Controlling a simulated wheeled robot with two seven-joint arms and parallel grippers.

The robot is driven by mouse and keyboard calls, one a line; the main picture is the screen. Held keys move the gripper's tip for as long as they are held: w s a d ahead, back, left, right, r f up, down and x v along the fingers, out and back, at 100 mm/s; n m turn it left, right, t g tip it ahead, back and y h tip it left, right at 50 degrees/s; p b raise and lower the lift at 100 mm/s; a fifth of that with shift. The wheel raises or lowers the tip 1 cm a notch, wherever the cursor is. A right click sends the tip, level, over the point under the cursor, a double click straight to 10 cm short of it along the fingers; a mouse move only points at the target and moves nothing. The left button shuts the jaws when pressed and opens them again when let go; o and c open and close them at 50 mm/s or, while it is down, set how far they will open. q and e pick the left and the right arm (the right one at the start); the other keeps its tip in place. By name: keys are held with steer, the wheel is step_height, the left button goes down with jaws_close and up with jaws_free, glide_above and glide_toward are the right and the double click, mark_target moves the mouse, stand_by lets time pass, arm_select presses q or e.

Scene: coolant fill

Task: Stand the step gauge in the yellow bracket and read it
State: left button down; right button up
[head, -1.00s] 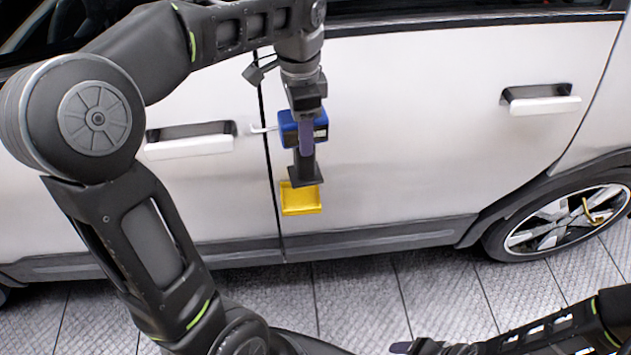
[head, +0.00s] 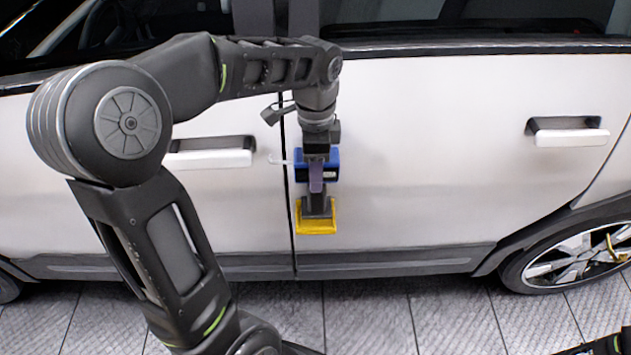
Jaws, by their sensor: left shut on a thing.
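The step gauge (head: 332,166) has a blue body with a pale arm pointing left and a dark lower part. My left gripper (head: 316,180) is shut on it from above and partly covers its front. The gauge is upright. The yellow bracket (head: 318,229) is on the white car door, just right of the door seam. The gauge's dark foot overlaps the bracket, within its outline and above its front edge. I cannot tell whether the foot rests on the bracket's floor. The gauge's reading is too small to make out. My right gripper is out of view.
The white car side (head: 420,190) fills the background, with a left door handle (head: 212,158) and a right one (head: 570,137). A wheel (head: 575,262) is at the right.

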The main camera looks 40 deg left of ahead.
arm_select(q)
steer(key=shift+f, duration=1.95)
steer(key=c, duration=0.7)
jaws_free()
step_height(320, 180, up, 12)
steer(key=shift+r, duration=0.1)
stand_by(0.6)
